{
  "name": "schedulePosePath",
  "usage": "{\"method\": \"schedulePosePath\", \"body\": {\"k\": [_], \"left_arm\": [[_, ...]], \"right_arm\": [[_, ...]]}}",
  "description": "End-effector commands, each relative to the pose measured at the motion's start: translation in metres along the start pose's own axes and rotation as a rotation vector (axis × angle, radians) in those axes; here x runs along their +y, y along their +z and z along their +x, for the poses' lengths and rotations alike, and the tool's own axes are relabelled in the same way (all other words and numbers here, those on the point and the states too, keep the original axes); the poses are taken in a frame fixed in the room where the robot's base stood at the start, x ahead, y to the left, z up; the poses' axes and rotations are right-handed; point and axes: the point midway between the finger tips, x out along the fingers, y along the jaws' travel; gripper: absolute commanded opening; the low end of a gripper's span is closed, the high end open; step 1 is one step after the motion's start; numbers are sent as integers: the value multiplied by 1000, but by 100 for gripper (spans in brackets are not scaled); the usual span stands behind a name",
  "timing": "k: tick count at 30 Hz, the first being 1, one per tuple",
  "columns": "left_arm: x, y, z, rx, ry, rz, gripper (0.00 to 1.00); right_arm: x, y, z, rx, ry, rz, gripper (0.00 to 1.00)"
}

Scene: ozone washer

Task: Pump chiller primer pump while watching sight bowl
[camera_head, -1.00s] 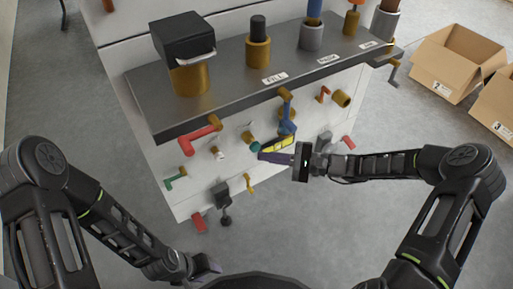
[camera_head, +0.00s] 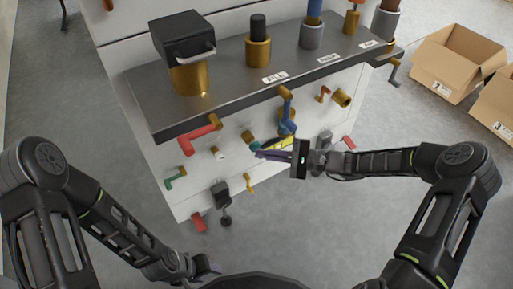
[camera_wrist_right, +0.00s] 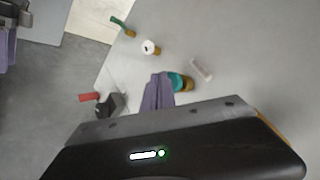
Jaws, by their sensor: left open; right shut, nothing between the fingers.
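I cannot tell for sure which fitting is the primer pump or which is the sight bowl. A teal knob on a brass stem (camera_head: 254,146) is on the white panel; it also shows in the right wrist view (camera_wrist_right: 178,81). A blue lever (camera_head: 287,120) hangs from a brass fitting to its right, with a yellow bar (camera_head: 281,143) below. My right gripper (camera_head: 258,155) is shut and empty, its purple fingers reaching the teal knob; contact is unclear. My left gripper (camera_head: 208,266) is open, low in view, partly hidden, away from the panel.
The grey shelf (camera_head: 230,90) above the panel carries a black-capped brass unit (camera_head: 187,55) and several cylinders. Red (camera_head: 200,133) and green (camera_head: 176,178) handles stick out at left. Open cardboard boxes (camera_head: 455,65) stand at right. Floor in front is clear.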

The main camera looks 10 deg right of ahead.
Motion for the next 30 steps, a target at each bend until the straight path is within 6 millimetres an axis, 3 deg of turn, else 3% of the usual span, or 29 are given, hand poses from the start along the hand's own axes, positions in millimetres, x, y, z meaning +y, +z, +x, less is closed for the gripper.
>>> {"method": "schedulePosePath", "body": {"k": [30], "left_arm": [[-2, 0, 5, 0, 0, 0, 46]], "right_arm": [[-6, -7, 9, 0, 0, 0, 0]]}}
